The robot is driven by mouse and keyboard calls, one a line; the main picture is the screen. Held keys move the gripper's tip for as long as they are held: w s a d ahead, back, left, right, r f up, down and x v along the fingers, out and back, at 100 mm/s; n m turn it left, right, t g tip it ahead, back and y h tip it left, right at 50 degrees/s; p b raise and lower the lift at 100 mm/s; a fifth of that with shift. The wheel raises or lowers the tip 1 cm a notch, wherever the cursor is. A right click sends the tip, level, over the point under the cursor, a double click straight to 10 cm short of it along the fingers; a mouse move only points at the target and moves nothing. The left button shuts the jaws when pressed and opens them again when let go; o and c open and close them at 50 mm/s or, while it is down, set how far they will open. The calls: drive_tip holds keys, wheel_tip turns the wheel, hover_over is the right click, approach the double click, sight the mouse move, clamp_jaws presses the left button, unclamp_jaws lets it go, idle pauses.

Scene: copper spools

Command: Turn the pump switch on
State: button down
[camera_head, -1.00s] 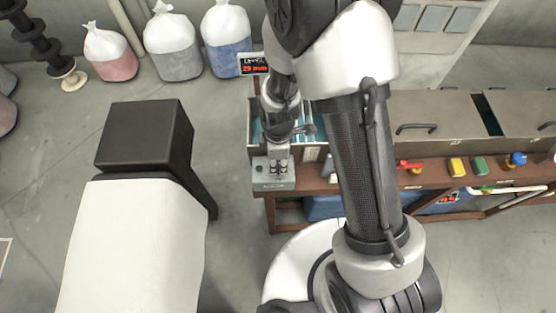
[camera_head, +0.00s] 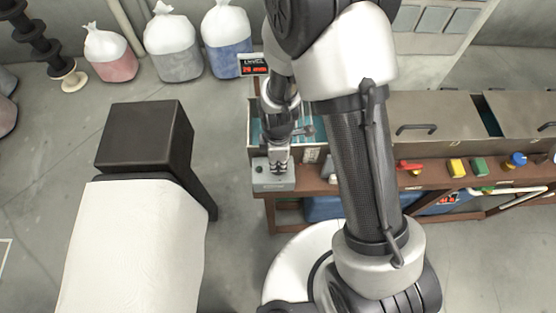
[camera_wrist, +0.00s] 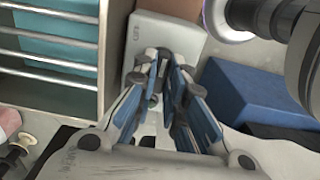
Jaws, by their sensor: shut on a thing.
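The pump switch is a light grey box (camera_head: 273,184) on the left end of the brown bench, with a small label on its front edge. In the wrist view the pale box (camera_wrist: 172,38) lies beyond my fingertips, with lettering near its upper left. My gripper (camera_head: 279,165) is over the top of the box. In the wrist view its blue and grey fingers (camera_wrist: 164,72) converge over the box and are shut on the switch's small handle. The fingers mostly hide the handle, so I cannot tell its position.
An open tank (camera_head: 258,152) with teal inside stands behind the box. A red-handled valve (camera_head: 411,165) and yellow, green and blue parts lie along the bench to the right. A blue block (camera_wrist: 245,95) is right of my fingers. Filled bags stand at the back wall.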

drive_tip(key=m+b, duration=0.1)
drive_tip(key=m, duration=0.3)
drive_tip(key=shift+m, duration=0.4)
drive_tip(key=m+b, duration=0.1)
drive_tip(key=m, duration=0.3)
drive_tip(key=m+b, duration=0.1)
drive_tip(key=m, duration=0.4)
drive_tip(key=shift+m, duration=2)
drive_tip(key=c, duration=1.6)
unclamp_jaws()
drive_tip(key=shift+c, duration=0.2)
drive_tip(key=shift+r, duration=0.1)
